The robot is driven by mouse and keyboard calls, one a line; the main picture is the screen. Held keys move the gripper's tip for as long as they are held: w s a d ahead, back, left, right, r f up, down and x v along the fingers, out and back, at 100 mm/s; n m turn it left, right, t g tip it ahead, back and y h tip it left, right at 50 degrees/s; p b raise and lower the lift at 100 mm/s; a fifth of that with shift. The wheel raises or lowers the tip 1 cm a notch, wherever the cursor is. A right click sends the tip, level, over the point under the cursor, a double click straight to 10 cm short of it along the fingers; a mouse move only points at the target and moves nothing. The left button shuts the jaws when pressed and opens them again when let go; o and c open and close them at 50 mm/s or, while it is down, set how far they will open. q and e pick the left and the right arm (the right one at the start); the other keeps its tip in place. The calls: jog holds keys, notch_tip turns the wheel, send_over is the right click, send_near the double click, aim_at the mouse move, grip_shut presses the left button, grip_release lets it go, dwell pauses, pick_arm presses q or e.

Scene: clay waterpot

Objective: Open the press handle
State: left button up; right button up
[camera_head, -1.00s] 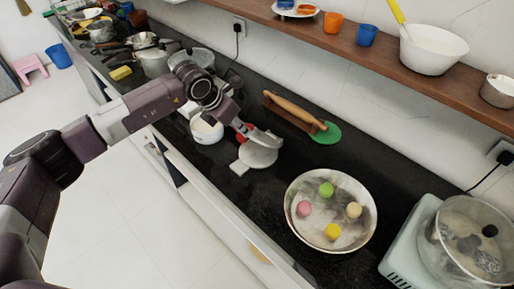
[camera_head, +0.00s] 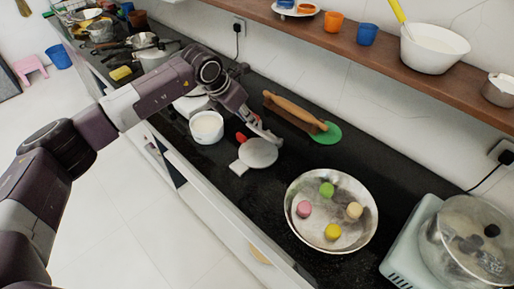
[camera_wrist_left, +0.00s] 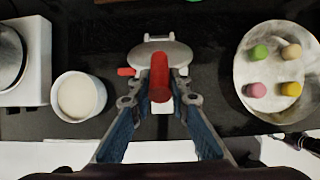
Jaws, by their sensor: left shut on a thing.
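The press is a pale grey round metal plate (camera_head: 258,153) on the dark counter, with a red handle beside it. In the left wrist view the plate (camera_wrist_left: 166,51) lies beyond my fingers, with a hinge-like bracket at its far edge. The thick red press handle (camera_wrist_left: 159,77) points towards the camera between the fingers. My left gripper (camera_head: 268,134) is at the far side of the plate; in the wrist view its fingers (camera_wrist_left: 159,88) are closed around the red handle. The fingers partly hide the press.
A white pot (camera_head: 206,128) stands left of the press. A wide metal bowl (camera_head: 293,222) with several coloured dough balls is to the right. A rolling pin (camera_head: 292,109) and green disc (camera_head: 327,134) lie behind. A lidded pot (camera_head: 470,240) stands at far right.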

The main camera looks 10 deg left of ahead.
pick_arm(q)
jog(key=shift+w+d+r+b, duration=0.35)
jog(key=shift+w+d+r, duration=0.65)
jog(key=shift+w, duration=0.2)
jog(key=shift+w+d+r, duration=0.2)
jog(key=shift+w+d, duration=0.05)
jog(key=shift+w, duration=0.15)
jog(key=shift+w+d+r+b, duration=0.2)
jog(key=shift+w+d+r, duration=0.05)
jog(key=shift+w+d, duration=0.2)
jog(key=shift+w+d+r+b, duration=0.2)
jog(key=shift+w+d, duration=0.1)
jog(key=shift+w, duration=0.15)
jog(key=shift+w+d+r, duration=0.15)
jog(key=shift+w+d, duration=0.1)
jog(key=shift+w, duration=0.1)
grip_shut()
jog(key=shift+w+d+r+b, duration=0.15)
jog(key=shift+w+d, duration=0.25)
jog(key=shift+w, duration=0.1)
jog(key=shift+w+d+r+b, duration=0.1)
jog(key=shift+w+d+b, duration=0.05)
jog(key=shift+w+d, duration=0.3)
jog(key=shift+a, duration=0.1)
